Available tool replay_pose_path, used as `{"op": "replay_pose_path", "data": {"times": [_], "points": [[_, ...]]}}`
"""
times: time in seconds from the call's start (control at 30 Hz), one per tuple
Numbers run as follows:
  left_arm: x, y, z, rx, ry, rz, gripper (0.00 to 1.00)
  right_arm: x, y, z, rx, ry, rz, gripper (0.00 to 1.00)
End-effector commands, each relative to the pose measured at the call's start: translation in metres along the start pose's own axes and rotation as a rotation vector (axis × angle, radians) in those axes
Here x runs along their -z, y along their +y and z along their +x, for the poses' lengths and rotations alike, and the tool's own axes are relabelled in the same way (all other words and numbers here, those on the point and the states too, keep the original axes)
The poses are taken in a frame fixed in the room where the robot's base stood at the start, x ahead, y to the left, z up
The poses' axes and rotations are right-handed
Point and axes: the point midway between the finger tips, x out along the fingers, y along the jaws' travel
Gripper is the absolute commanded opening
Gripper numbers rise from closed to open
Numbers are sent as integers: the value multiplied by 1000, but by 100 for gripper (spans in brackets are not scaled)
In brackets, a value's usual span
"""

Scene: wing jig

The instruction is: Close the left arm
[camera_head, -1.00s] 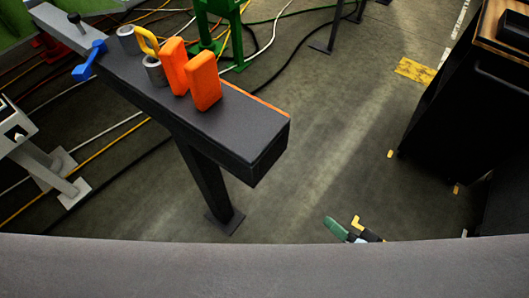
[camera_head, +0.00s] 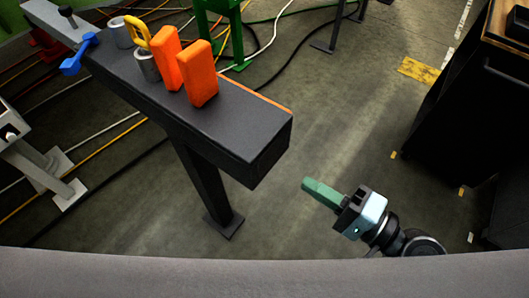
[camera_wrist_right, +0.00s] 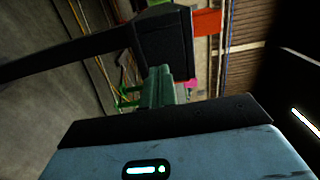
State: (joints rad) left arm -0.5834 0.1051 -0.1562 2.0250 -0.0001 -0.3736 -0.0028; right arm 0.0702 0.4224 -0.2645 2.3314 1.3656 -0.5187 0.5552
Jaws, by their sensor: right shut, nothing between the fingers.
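A dark grey beam (camera_head: 225,122) on a single post runs from the upper left to the middle of the head view. I cannot tell whether this is the left arm of the task. Its near end also shows in the right wrist view (camera_wrist_right: 165,45). Two orange blocks (camera_head: 200,75), grey cylinders, a yellow handle (camera_head: 137,36) and a blue lever (camera_head: 78,54) are on top of it. My right gripper (camera_head: 308,187) is shut and empty, its green fingers pointing left, apart from the beam's end. Its fingers also show in the wrist view (camera_wrist_right: 160,78). My left gripper is out of view.
A black cabinet (camera_head: 455,110) with a wooden top stands at the right. A green stand (camera_head: 225,25) is behind the beam, and a pale grey stand (camera_head: 40,165) is at the left. Cables cross the floor.

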Motion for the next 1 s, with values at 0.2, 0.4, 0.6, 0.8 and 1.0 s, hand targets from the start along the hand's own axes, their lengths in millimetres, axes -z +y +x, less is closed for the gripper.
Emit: {"op": "replay_pose_path", "data": {"times": [0.2, 0.4, 0.6, 0.8, 1.0], "points": [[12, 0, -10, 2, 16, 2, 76, 1, -6, 42, 7, 2, -2, 0], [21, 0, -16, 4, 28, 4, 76, 0, -5, 78, 5, 0, -3, 0], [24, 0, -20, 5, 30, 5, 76, 0, -2, 104, 2, 0, -1, 0], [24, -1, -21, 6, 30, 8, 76, 0, -1, 115, 0, 0, -1, 0], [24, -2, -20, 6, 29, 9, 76, 0, 0, 116, -1, 1, -1, 0]]}}
